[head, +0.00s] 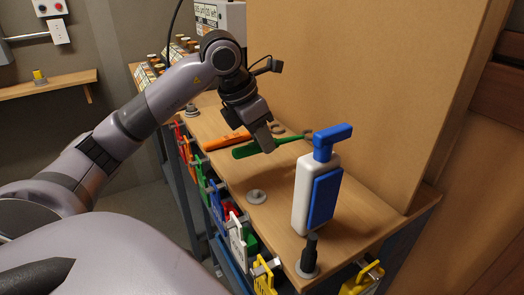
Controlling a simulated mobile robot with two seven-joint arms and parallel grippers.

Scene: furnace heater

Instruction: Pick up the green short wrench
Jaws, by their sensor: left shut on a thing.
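The green short wrench (246,151) shows in the head view above the wooden workbench, in the middle of the picture. My left gripper (266,145) comes in from the upper left, points downward and is shut on the green wrench. The wrench's wide green handle sticks out to the left of the jaws and its narrower end to the right. I cannot tell whether the wrench still touches the bench top. My right gripper is not in view.
An orange tool (226,140) lies behind the wrench. A white and blue bottle-like object (318,190) stands to the right. Coloured tags and padlocks (236,238) hang along the bench's front edge. A tall wooden panel (350,80) rises behind the bench (283,221).

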